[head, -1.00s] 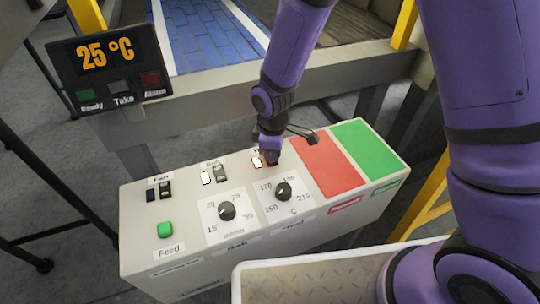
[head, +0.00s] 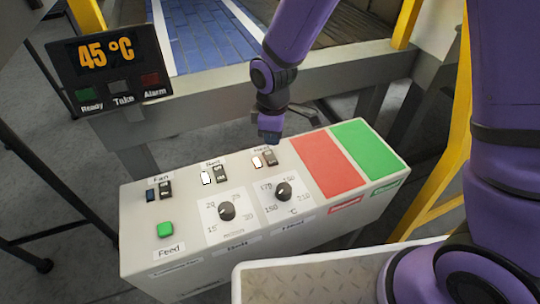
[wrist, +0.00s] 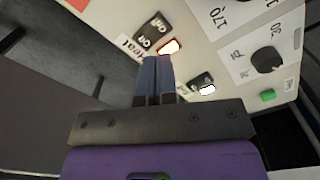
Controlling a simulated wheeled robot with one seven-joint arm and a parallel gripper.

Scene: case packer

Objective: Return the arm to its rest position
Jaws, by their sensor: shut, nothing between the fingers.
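My gripper (head: 270,136) hangs from my purple arm above the back edge of the white control panel (head: 240,260), close to the heat switch (head: 264,159). In the wrist view my gripper (wrist: 156,62) has its blue fingers shut together with nothing between them. The heat switch also shows in the wrist view (wrist: 170,47), lit orange-white just past the fingertips. The fingers look apart from the switch in the head view.
The panel also holds two black dials (head: 227,211), a green feed button (head: 165,229), and red (head: 328,165) and green (head: 366,149) pads. A display (head: 108,66) reads 45 °C. A light tray (head: 310,282) stands in front. A blue conveyor (head: 215,35) lies behind.

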